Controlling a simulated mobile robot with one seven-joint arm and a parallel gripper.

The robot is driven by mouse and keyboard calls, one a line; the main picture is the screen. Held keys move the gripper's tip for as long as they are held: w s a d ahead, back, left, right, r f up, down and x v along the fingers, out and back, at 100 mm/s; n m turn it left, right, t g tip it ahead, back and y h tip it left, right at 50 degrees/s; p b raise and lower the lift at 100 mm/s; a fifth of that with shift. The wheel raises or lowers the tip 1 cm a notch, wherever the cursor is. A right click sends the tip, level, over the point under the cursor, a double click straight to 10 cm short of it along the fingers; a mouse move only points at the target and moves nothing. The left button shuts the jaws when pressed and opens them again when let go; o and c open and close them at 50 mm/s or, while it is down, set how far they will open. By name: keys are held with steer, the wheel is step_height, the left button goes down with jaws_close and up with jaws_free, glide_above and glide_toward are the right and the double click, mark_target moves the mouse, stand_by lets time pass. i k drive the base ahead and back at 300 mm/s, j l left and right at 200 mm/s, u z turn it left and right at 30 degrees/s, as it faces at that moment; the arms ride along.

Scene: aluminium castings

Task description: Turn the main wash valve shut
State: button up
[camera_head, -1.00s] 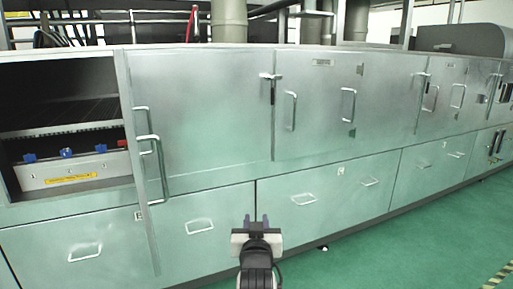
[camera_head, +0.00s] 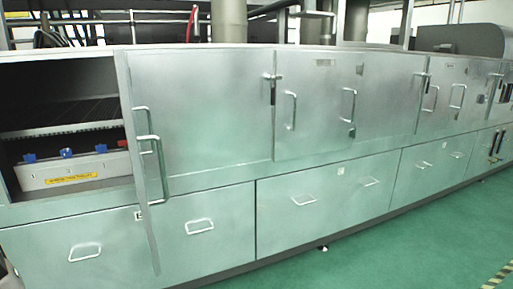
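A row of small valve handles sits on a pale manifold box (camera_head: 75,176) inside the open compartment at the left. Three handles are blue: the left (camera_head: 29,157), the middle (camera_head: 66,152) and the right (camera_head: 101,148). A red handle (camera_head: 122,143) is at the right end, close to the open door's edge. Small numbers and a yellow label (camera_head: 73,179) are on the box front; I cannot read which valve is the main wash. Whether each handle is open or shut is too small to tell. My gripper is not in view.
A narrow open door panel (camera_head: 153,225) with a bar handle stands at the compartment's right side. Closed steel doors (camera_head: 200,105) and lower panels with handles (camera_head: 310,215) run to the right. Green floor (camera_head: 420,255) is clear in front.

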mark_target(123, 142)
steer(key=i+l+u, duration=0.2)
steer(key=l+u, duration=0.25)
steer(key=i+l+u, duration=0.1)
steer(key=l+u, duration=0.3)
steer(key=l, duration=0.15)
steer(key=l+u, duration=0.45)
steer(key=i+j+z, duration=0.25)
steer(key=j, duration=0.55)
steer(key=j+z, duration=0.25)
steer(key=j, duration=0.55)
steer(key=i+j+z, duration=0.3)
steer(key=i+j, duration=0.2)
steer(key=j, duration=0.25)
